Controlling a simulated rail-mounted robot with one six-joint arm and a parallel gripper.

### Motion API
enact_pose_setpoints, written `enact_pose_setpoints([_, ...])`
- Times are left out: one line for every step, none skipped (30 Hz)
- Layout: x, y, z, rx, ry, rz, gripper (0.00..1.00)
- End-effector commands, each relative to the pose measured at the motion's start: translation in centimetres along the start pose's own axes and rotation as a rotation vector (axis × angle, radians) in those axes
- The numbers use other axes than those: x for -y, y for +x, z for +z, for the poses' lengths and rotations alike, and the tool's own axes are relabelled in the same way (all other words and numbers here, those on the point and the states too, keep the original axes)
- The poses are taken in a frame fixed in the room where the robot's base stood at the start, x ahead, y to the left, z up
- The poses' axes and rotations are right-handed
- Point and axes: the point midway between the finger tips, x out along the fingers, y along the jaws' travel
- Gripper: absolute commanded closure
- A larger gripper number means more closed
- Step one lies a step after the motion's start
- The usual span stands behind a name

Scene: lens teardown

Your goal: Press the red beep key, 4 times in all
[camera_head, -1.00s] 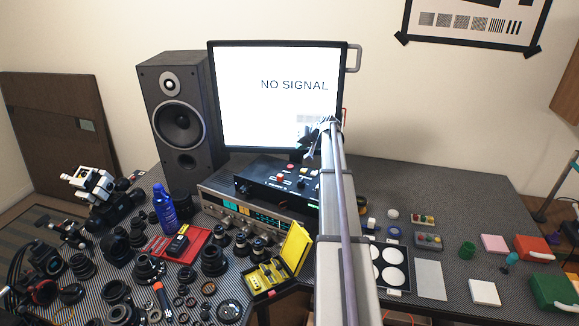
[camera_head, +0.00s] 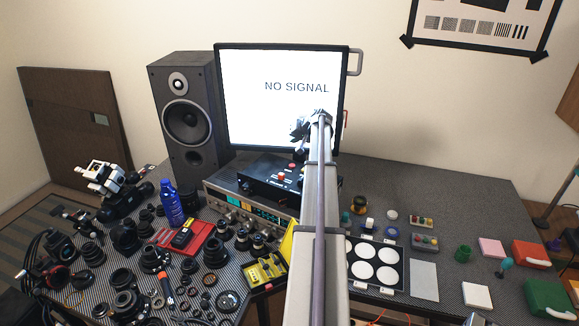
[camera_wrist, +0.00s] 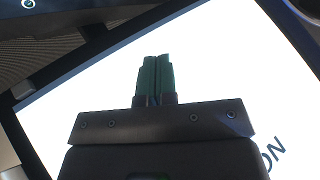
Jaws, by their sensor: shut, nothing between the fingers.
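A black box (camera_head: 258,179) with red buttons on its top stands on a silver unit below the monitor. One red button (camera_head: 281,177) shows near its middle and another (camera_head: 291,166) is further back. I cannot read which one is the beep key. My arm hides the right part of the box. My gripper (camera_head: 298,128) is above and behind the box, in front of the white screen. In the wrist view its teal fingers (camera_wrist: 156,60) are together and empty, with the bright screen behind them. No red button shows in the wrist view.
The monitor (camera_head: 262,110) reads NO SIGNAL, close behind my gripper. A black speaker (camera_head: 187,120) stands left of it. Lens parts and a blue bottle (camera_head: 172,203) crowd the left table. A tray of white discs (camera_head: 352,283) and small button boxes (camera_head: 425,242) lie to the right.

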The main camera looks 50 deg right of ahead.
Motion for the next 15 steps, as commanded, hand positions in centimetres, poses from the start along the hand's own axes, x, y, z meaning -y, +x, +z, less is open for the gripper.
enact_pose_setpoints([-0.1,0.2,0.1,0.000,0.000,0.000,1.00])
enact_pose_setpoints([-0.2,0.3,0.2,0.000,0.000,0.000,1.00])
enact_pose_setpoints([-0.3,0.5,0.3,0.000,0.000,0.000,1.00])
enact_pose_setpoints([-0.4,0.6,0.5,0.000,0.000,0.000,1.00])
enact_pose_setpoints([-0.6,0.8,0.6,0.000,0.000,0.000,1.00])
enact_pose_setpoints([-0.8,1.2,0.8,0.000,0.000,0.000,1.00])
enact_pose_setpoints([-1.0,1.4,1.0,0.000,0.000,0.000,1.00])
enact_pose_setpoints([-1.2,1.7,1.2,0.000,0.000,0.000,1.00])
enact_pose_setpoints([-1.5,2.1,1.5,0.000,0.000,0.000,1.00])
enact_pose_setpoints([-1.8,2.5,1.8,0.000,0.000,0.000,1.00])
enact_pose_setpoints([-2.0,2.8,2.0,0.000,0.000,0.000,1.00])
enact_pose_setpoints([-2.3,3.2,2.3,0.000,0.000,0.000,1.00])
enact_pose_setpoints([-2.5,3.6,2.6,0.000,0.000,0.000,1.00])
enact_pose_setpoints([-2.8,3.9,2.8,0.000,0.000,0.000,1.00])
enact_pose_setpoints([-3.1,4.3,3.1,0.000,0.000,0.000,1.00])
